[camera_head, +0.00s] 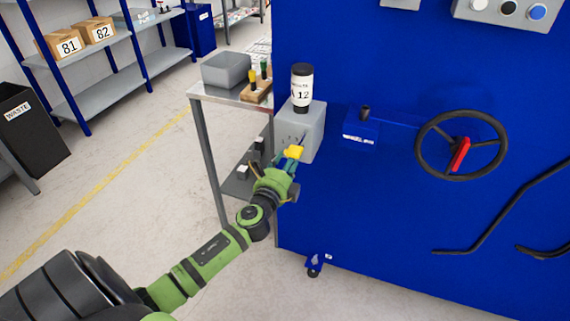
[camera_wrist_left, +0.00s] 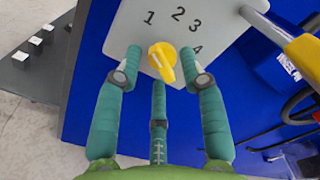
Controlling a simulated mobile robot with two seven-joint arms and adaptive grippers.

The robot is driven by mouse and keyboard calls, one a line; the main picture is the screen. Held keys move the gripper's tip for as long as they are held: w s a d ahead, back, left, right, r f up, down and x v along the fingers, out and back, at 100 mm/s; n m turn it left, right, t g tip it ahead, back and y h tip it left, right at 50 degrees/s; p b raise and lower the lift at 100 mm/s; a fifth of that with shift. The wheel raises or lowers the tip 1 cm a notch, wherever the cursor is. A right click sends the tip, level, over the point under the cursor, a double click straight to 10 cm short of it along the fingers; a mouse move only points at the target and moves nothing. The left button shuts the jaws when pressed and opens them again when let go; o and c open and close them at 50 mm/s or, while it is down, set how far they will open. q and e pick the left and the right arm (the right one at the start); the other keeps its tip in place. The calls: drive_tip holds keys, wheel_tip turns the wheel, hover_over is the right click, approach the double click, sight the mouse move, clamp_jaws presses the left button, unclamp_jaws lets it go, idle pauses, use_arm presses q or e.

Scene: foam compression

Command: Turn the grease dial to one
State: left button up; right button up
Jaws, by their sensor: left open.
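The grease dial is a yellow knob (camera_wrist_left: 161,60) on a grey panel (camera_wrist_left: 225,25), with the numbers 1, 2, 3 and 4 in an arc above and to its right. In the head view the yellow dial (camera_head: 294,151) shows at the front of a grey box (camera_head: 314,128) on the blue machine. My left gripper (camera_wrist_left: 161,57) is open, with one green finger on each side of the dial and a third below it. Contact with the dial cannot be told. It also shows in the head view (camera_head: 287,167). My right gripper is not in view.
A bottle (camera_head: 302,88) labelled 12 stands on the grey box. A black handwheel (camera_head: 461,146) with a red handle is on the blue machine (camera_head: 400,220) to the right. A grey metal table (camera_head: 215,94) with a bin stands behind on the left. The floor at left is open.

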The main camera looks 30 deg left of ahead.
use_arm(q)
drive_tip(key=v, duration=1.2)
drive_tip(key=shift+a+f, duration=0.1)
